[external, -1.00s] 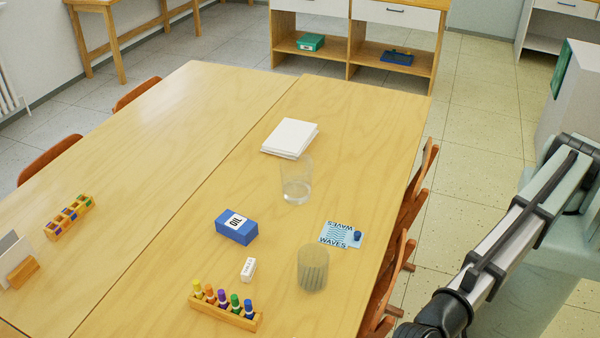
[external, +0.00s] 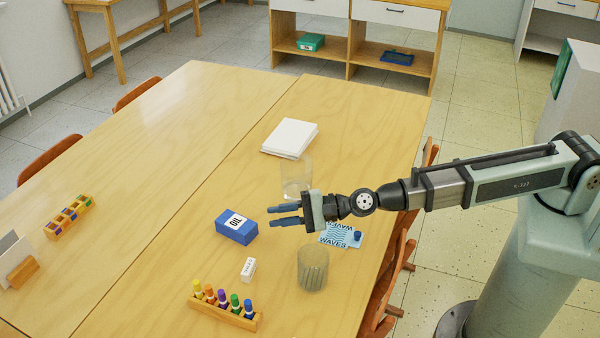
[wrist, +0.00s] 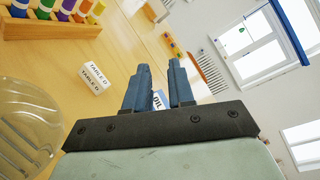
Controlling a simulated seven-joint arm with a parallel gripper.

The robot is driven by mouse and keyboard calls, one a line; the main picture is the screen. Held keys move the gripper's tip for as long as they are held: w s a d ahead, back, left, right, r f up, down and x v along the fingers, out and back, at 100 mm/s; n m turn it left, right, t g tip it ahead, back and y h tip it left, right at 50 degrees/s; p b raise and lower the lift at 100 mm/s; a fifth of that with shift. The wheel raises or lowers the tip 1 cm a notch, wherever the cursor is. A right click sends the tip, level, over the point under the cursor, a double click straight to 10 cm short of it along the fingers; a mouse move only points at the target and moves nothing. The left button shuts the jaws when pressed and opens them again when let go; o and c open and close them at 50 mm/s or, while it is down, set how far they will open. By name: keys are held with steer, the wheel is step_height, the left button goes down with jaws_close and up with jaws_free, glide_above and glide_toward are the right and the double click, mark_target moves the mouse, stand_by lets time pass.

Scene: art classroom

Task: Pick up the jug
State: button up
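Two clear vessels stand upright on the table; I cannot tell for sure which is the jug. One is a tall, smooth clear vessel (external: 297,180), partly behind my gripper in the external view. The other is a shorter ribbed clear vessel (external: 312,270) nearer the camera; a clear ribbed vessel also shows at the left edge of the wrist view (wrist: 25,128). My gripper (external: 271,216) is open and empty, its blue fingers apart and pointing left above the table. In the wrist view the fingers (wrist: 159,70) have a gap between them.
A blue OIL box (external: 236,228) lies beyond the fingertips. A small white block (external: 248,269) and a wooden rack of colored bottles (external: 225,308) are nearer the camera. A WAVES card (external: 341,236) lies below my wrist. White paper (external: 289,138) is farther back. The table's left half is mostly clear.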

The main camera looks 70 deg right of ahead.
steer(key=w+d+m+t+h, duration=0.25)
steer(key=d+m+h, duration=0.45)
steer(key=d, duration=1.1)
steer(key=m+t+h, duration=0.2)
steer(key=m+h, duration=0.2)
steer(key=m, duration=0.5)
glide_above(308, 167)
steer(key=s, duration=0.4)
steer(key=f+m, duration=0.1)
steer(key=f, duration=0.2)
steer(key=s+d+f+m+g, duration=0.1)
steer(key=f, duration=0.3)
steer(key=s+d+f+m, duration=0.1)
steer(key=f+m, duration=0.1)
steer(key=f, duration=0.1)
steer(key=shift+d+f+g+h, duration=0.25)
steer(key=shift+f+h, duration=0.05)
steer(key=shift+w+f, duration=0.1)
steer(key=shift+w, duration=0.1)
steer(key=shift+w+d, duration=0.25)
steer(key=shift+w, duration=0.9)
steer(key=shift+w+d, duration=0.2)
steer(key=shift+w, duration=1)
steer(key=shift+w+d, duration=0.25)
steer(key=shift+w, duration=0.9)
jaws_close()
